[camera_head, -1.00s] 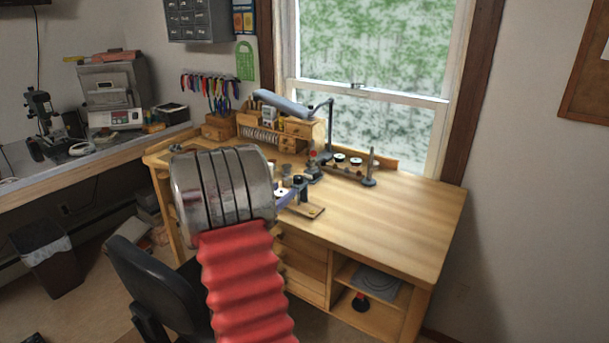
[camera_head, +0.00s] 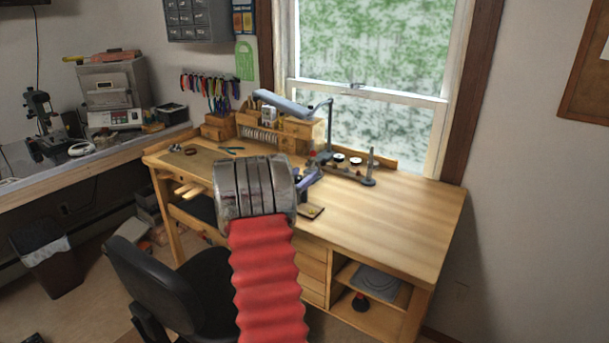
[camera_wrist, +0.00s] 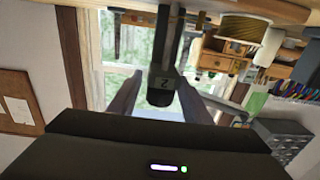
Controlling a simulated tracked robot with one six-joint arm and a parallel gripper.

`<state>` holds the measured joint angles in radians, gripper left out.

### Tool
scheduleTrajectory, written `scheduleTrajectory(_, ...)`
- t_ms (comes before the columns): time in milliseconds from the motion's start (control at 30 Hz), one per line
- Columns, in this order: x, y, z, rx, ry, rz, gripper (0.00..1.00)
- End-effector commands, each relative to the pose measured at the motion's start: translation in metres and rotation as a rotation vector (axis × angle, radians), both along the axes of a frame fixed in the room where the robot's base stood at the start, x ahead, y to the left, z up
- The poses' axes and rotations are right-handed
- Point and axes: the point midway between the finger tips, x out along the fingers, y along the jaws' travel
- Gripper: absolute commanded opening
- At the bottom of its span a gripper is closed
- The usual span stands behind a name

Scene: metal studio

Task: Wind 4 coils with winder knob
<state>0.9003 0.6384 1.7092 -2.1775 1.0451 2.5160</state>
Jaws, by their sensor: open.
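My gripper (camera_head: 309,178) is over the middle of the wooden bench, mostly hidden behind my arm in the head view. In the wrist view, which is upside down, my gripper (camera_wrist: 160,92) has its two grey fingers apart. A small wooden base (camera_head: 312,212) sits on the bench just below the gripper. I cannot make out the winder knob or any coil of wire with certainty.
The bench (camera_head: 400,215) is clear on its right side. A stand with a vertical post (camera_head: 370,168) and white spools (camera_head: 355,161) stand behind the gripper. A lamp (camera_head: 283,103) hangs over a small drawer unit (camera_head: 298,133). A black chair (camera_head: 165,290) is in front.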

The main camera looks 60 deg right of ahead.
Motion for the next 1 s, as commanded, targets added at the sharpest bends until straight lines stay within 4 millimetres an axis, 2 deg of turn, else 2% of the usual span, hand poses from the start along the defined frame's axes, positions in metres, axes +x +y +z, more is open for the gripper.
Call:
scheduleTrajectory(167, -0.002, -0.013, -0.0002, 0.0, 0.001, 0.0, 0.44)
scheduleTrajectory(467, -0.0016, -0.0141, 0.0002, 0.0, 0.001, 0.001, 0.44)
scheduleTrajectory(1000, -0.0014, -0.0137, 0.0002, 0.0, 0.0, 0.001, 0.06)
